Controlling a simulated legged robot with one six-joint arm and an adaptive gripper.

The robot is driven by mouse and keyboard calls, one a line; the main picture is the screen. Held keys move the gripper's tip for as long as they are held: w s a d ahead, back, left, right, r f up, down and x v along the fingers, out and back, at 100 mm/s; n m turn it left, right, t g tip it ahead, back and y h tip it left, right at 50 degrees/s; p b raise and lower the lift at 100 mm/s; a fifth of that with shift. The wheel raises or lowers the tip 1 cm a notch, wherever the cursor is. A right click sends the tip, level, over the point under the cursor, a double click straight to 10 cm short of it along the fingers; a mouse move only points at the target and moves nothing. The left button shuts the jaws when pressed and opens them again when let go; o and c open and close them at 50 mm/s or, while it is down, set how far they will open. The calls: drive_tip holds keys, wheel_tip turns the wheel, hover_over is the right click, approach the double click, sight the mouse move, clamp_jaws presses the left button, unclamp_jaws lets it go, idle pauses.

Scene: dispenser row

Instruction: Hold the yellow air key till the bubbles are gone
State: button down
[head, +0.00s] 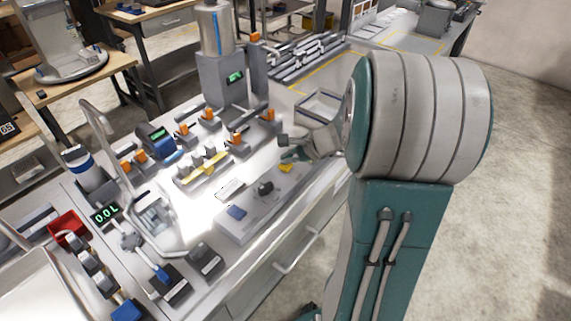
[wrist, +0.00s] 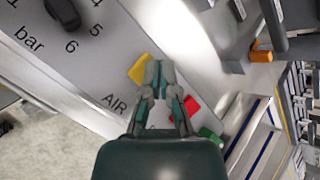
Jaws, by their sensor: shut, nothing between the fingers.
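The yellow air key (head: 286,167) is on the sloped grey control panel (head: 262,210), near its right end. It shows larger in the wrist view (wrist: 139,68), close to the printed word AIR. My gripper (head: 286,156) is shut and empty, with its fingertips close by the yellow key. In the wrist view the fingertips (wrist: 159,66) overlap the key's right edge; I cannot tell whether they touch it or hover above. No bubbles can be made out in either view.
A red key (wrist: 192,104) and a green key (wrist: 210,134) lie right of my fingers. Orange-topped fittings (head: 236,140) stand behind. A small display (head: 106,214) reads 0.0 L.

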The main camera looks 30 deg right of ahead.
sight(288, 165)
drive_tip(key=shift+f, duration=0.5)
idle(0.4)
idle(1.1)
drive_tip(key=shift+r, duration=1)
drive_tip(key=shift+r, duration=2.5)
drive_tip(key=shift+a, duration=0.1)
